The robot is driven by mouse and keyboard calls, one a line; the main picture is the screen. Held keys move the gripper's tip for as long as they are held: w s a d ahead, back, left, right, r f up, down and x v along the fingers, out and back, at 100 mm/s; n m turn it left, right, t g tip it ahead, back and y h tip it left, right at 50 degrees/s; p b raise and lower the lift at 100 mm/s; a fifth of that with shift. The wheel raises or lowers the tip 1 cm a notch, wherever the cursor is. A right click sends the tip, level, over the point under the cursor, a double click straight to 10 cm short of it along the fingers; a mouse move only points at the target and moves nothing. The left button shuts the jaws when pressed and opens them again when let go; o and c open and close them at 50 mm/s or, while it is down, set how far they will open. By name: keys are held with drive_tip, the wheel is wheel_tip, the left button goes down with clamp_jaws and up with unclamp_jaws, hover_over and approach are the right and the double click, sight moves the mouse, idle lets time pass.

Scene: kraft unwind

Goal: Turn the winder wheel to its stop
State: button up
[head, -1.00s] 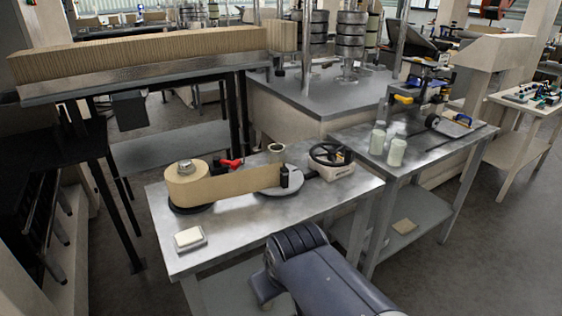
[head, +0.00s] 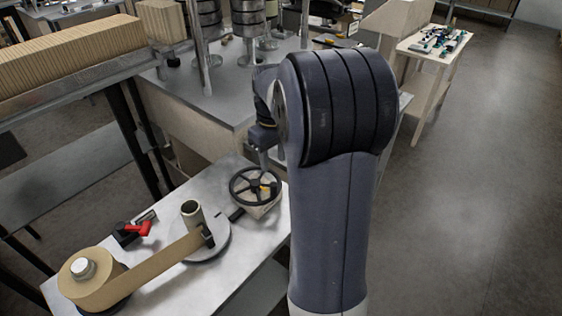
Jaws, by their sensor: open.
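The winder wheel (head: 255,187) is a dark spoked handwheel on a pale housing (head: 262,211) at the far right corner of the metal bench. A small yellow part shows between its spokes. My gripper (head: 263,162) hangs just above the wheel's far rim, pointing down. It is small and partly hidden by my arm, and its jaws are open with nothing seen in them. I cannot tell whether it touches the rim. A kraft paper roll (head: 90,283) stands at the near left, its strip running to a round grey plate (head: 218,245) with an upright tube (head: 191,212).
A red-handled tool (head: 140,229) lies behind the strip. The metal bench (head: 250,260) has bare room in front of the plate. A larger grey table (head: 235,90) with posts and stacked weights stands behind. My arm hides the bench to the right.

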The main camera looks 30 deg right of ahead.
sight(274, 184)
wheel_tip(274, 184, down, 11)
drive_tip(key=shift+r+p, duration=0.15)
drive_tip(key=shift+p, duration=0.45)
clamp_jaws()
idle(0.4)
